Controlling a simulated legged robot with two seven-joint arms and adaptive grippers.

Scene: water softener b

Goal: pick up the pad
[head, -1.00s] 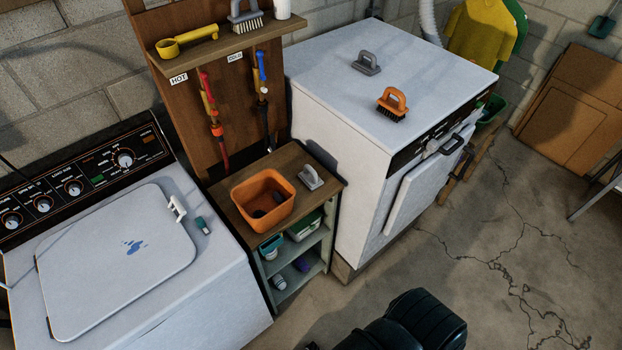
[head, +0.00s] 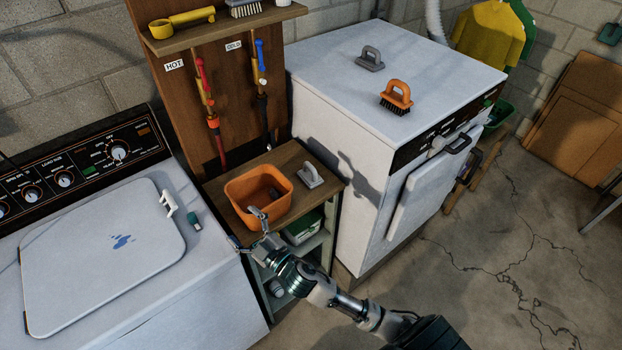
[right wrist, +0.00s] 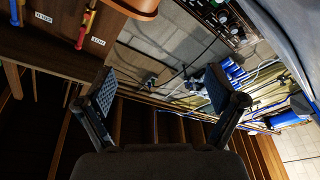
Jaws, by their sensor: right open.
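A light grey pad with a handle (head: 310,176) sits on the wooden top of the small shelf unit, right of the orange bin (head: 240,204). Another grey handled pad (head: 370,58) lies on the white appliance. I cannot tell which one the task means. My right gripper (head: 247,228) is open and empty at the front left of the bin, left of the nearer pad. In the head view I cannot tell whether it touches the bin. In the right wrist view its spread fingers (right wrist: 160,90) have nothing between them, and no pad shows there. My left gripper is not in view.
An orange brush (head: 396,97) stands on the white appliance (head: 330,50). The washer (head: 150,305) with a white lid is at left. A wooden board with red and blue valves (head: 205,95) rises behind the bin. The bin's rim (right wrist: 135,8) shows in the right wrist view.

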